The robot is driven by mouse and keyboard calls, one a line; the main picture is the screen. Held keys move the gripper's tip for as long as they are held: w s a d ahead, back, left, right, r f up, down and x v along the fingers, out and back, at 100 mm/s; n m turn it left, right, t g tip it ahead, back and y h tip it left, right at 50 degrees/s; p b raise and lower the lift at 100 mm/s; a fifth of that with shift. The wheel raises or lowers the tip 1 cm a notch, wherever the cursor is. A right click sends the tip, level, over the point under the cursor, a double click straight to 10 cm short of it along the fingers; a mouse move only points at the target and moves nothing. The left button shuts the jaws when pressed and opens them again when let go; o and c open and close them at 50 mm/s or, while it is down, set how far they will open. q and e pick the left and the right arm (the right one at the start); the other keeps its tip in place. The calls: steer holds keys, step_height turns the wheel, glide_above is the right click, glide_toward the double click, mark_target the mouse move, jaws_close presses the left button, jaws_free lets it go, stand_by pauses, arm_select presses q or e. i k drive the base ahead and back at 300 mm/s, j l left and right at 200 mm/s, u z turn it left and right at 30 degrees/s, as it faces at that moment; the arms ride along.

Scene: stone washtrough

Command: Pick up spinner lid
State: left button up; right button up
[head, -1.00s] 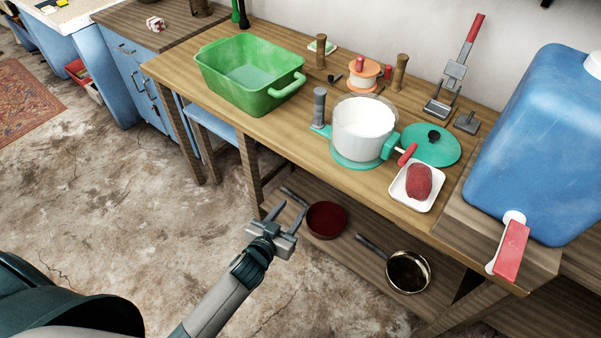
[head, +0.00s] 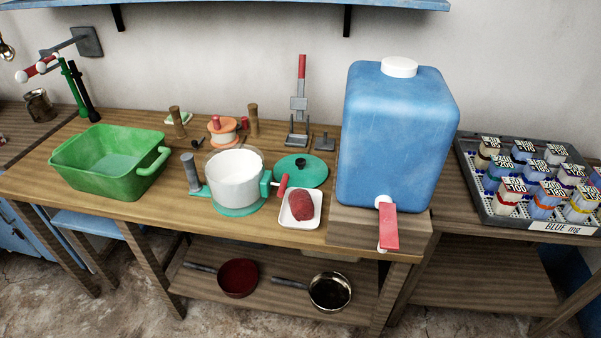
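The spinner lid (head: 314,174) looks like a flat teal disc with a small dark knob. It lies on the wooden table, behind the white tray and just right of the spinner. The spinner (head: 235,178) is a white bowl on a teal base, with a grey post at its left and a red-handled crank at its right. The bowl's top looks open. Neither of my grippers shows in the head view now.
A green tub (head: 108,170) stands at the left. A white tray (head: 302,222) with a red lump sits at the front edge. A large blue water container (head: 398,135) stands close at the right. A crate of labelled jars (head: 487,207) is farther right. Pans lie on the lower shelf.

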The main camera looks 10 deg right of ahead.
mark_target(306, 171)
steer(key=j+z, duration=0.1)
steer(key=z, duration=0.5)
steer(key=j+z, duration=0.45)
steer(key=j, duration=0.15)
steer(key=j+z, duration=0.45)
steer(key=j, duration=0.6)
steer(key=k+j+z, duration=0.1)
steer(key=j, duration=0.4)
steer(key=k+j, duration=0.1)
steer(key=j, duration=0.35)
steer(key=j+z, duration=0.1)
steer(key=j, duration=0.35)
steer(key=k+j, duration=0.15)
steer(key=j, duration=0.3)
steer(key=k+j+z, duration=0.1)
steer(key=j, duration=0.35)
